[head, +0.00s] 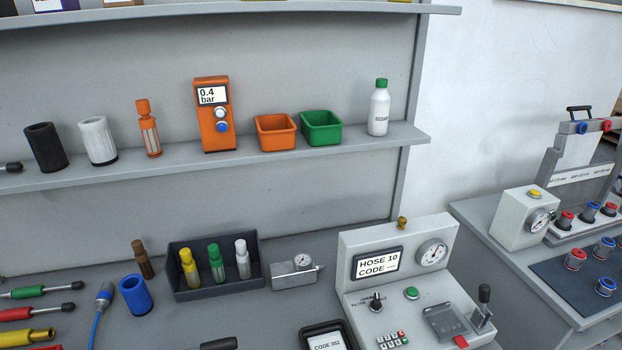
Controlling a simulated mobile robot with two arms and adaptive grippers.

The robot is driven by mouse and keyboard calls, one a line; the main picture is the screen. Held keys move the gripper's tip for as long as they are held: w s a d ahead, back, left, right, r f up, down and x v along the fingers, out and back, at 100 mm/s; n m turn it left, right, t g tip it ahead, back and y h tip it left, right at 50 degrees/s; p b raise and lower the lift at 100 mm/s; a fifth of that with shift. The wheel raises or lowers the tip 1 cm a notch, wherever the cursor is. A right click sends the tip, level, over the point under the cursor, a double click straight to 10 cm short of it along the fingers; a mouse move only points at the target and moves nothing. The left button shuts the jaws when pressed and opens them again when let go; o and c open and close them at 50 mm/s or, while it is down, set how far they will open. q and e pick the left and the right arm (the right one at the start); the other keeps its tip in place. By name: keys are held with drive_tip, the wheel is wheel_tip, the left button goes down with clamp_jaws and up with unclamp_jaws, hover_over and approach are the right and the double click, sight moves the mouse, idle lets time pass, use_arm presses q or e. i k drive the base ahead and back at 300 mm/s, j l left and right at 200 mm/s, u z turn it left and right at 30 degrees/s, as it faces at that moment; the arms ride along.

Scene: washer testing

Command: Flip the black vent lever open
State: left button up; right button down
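A lever with a black grip (484,293) stands roughly upright on a small grey bracket at the right front of the grey test console (354,242). It is the likeliest vent lever, but I cannot read a label on it. A black rotary knob (375,302) sits further left on the console, beside small lettering. The console's display reads "HOSE 10 CODE" followed by dashes. Neither of my grippers shows in the head view.
A dark bin (215,286) with bottles stands left. Another bench (484,222) with fittings stands right.

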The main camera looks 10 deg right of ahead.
sight(484, 294)
drive_tip(key=z, duration=1.5)
